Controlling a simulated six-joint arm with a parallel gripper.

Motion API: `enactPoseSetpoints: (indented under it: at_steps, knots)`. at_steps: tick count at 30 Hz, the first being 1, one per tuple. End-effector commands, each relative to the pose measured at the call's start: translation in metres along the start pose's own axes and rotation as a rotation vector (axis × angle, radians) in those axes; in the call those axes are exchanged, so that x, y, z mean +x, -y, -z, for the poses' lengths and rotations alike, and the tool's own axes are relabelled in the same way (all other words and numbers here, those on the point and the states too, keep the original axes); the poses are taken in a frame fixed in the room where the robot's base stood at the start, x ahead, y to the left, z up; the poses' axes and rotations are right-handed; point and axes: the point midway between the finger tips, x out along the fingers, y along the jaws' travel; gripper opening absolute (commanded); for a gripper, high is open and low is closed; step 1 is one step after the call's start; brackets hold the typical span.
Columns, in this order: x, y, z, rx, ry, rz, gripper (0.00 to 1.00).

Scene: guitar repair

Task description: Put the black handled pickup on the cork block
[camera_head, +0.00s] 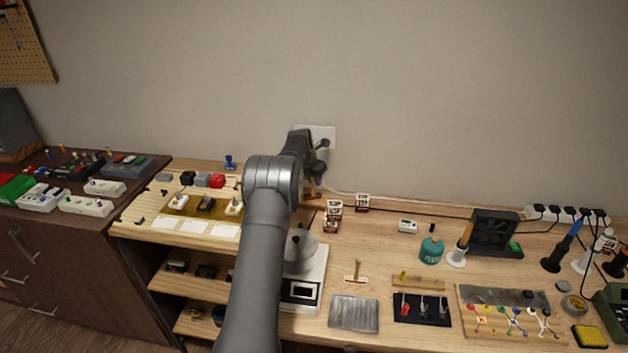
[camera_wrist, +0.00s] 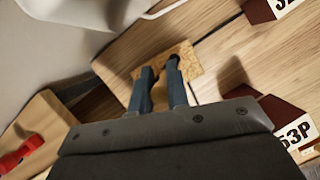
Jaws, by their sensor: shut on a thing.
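My gripper (camera_wrist: 158,73) points down at the cork block (camera_wrist: 190,60), a speckled tan piece on the wooden bench, in the wrist view. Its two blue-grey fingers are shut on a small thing. A dark bit shows by the right fingertip, and the rest of the held thing is mostly hidden by the fingers. I cannot tell from this view whether it touches the cork.
Dark red blocks with white labels (camera_wrist: 282,118) stand to the right of the gripper. A wooden piece with a red thing (camera_wrist: 22,153) lies at left. In the head view, the tray (camera_head: 150,218) holds several small parts left of my arm. A scale (camera_head: 312,272) stands beside it.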

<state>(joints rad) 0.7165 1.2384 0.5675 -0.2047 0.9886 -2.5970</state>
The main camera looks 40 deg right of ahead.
Motion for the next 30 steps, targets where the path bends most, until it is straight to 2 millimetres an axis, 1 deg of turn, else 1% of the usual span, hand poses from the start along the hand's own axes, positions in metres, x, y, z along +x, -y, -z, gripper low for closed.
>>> enactPoseSetpoints:
  at_steps: [3, 4, 6, 7, 15, 20, 23, 30]
  knots:
    - [0.003, 0.0, 0.001, 0.0, -0.001, 0.0, 0.0]
    - [0.003, 0.0, 0.001, 0.0, 0.0, 0.0, 0.21]
    - [0.003, 0.0, 0.001, 0.0, 0.0, 0.0, 0.35]
    - [0.003, 0.0, 0.001, 0.0, -0.001, 0.0, 0.37]
    - [0.002, 0.0, 0.001, 0.0, 0.0, 0.0, 0.37]
    - [-0.009, 0.0, 0.0, -0.001, 0.0, 0.0, 0.37]
    - [-0.025, -0.001, -0.001, -0.001, 0.002, -0.001, 0.37]
    - [-0.073, 0.0, -0.001, -0.001, 0.001, -0.001, 0.37]
